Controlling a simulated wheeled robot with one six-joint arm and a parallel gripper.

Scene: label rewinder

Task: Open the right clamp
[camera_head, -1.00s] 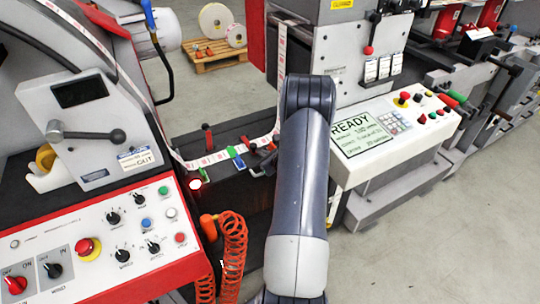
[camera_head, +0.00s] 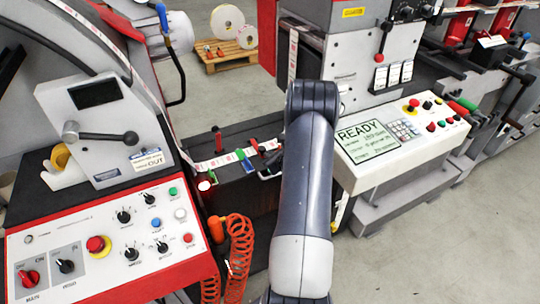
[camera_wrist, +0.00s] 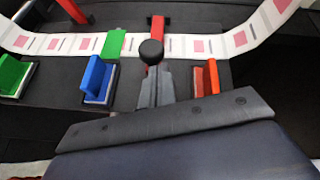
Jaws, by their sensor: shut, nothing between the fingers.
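The right clamp (camera_wrist: 157,28) is a red lever with a black ball knob (camera_wrist: 151,52), lying over the label strip in the wrist view. In the head view its red part (camera_head: 254,145) shows just left of my arm. My gripper (camera_wrist: 156,72) is shut and empty, its grey fingertips close to the knob; I cannot tell whether they touch. The left clamp, a red lever (camera_wrist: 72,10), is at the wrist view's upper left; it stands upright in the head view (camera_head: 218,138). My arm hides the gripper in the head view.
The label strip (camera_wrist: 60,43) crosses the dark table. Green (camera_wrist: 12,75), blue (camera_wrist: 98,80) and orange-red (camera_wrist: 206,78) blocks stand in front of it; a green piece (camera_wrist: 114,43) sits on it. Control panels stand left (camera_head: 110,240) and right (camera_head: 400,140).

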